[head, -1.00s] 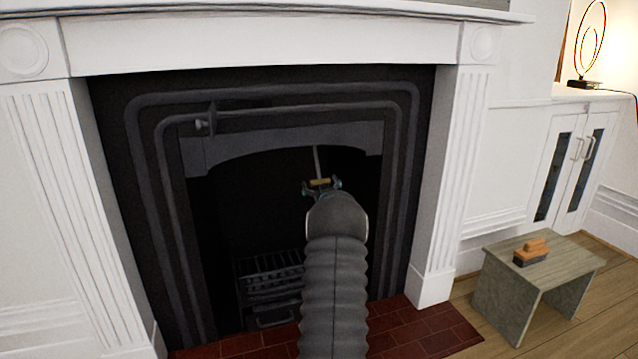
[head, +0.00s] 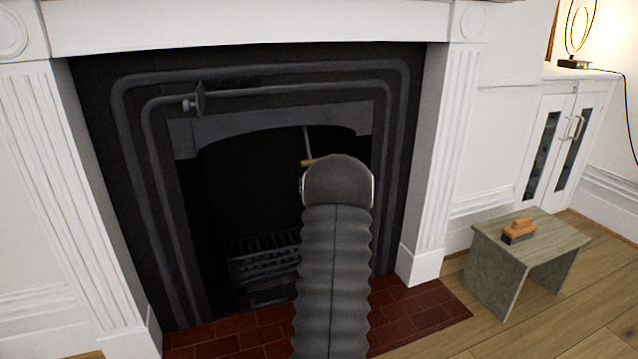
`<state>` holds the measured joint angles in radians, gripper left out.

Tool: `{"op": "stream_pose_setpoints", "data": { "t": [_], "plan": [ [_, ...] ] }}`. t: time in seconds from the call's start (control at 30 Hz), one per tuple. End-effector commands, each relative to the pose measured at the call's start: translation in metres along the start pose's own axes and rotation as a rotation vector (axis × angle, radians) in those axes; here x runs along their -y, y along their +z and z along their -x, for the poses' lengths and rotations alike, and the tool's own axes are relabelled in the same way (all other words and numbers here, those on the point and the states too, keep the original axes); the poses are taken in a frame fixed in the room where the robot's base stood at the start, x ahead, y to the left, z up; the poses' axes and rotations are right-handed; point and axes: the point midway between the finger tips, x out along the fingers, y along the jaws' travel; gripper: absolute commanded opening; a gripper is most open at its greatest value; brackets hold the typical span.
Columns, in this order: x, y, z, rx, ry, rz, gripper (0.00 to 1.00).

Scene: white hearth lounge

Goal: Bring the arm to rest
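My arm, a dark ribbed column with a rounded top, rises from the bottom edge in front of the fireplace opening (head: 235,190). My gripper is hidden behind the rounded top of the arm, so its fingers and anything between them cannot be seen. A small wooden handle (head: 307,162) shows just beside the arm's top left, below a thin upright rod (head: 306,140) in the dark opening. Whether my gripper touches the handle cannot be seen.
A black grate (head: 265,258) stands low in the opening, above the red tile hearth (head: 240,337). A white surround (head: 435,170) frames it. A low greenish table (head: 555,240) with a wooden-backed brush (head: 519,230) stands at right, before a white cabinet (head: 565,135).

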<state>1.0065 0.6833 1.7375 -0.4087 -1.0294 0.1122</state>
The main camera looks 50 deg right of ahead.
Motion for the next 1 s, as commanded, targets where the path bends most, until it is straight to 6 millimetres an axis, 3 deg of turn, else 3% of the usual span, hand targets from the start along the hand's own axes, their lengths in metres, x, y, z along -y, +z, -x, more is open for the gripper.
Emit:
{"op": "stream_pose_setpoints", "data": {
  "t": [0.2, 0.83, 1.0],
  "plan": [
    [0.000, 0.000, 0.015, 0.001, 0.000, -0.001, 1.00],
    [0.000, 0.000, 0.015, 0.000, 0.000, 0.001, 1.00],
    [-0.003, 0.020, 0.016, 0.088, 0.012, 0.008, 1.00]
  ]
}}
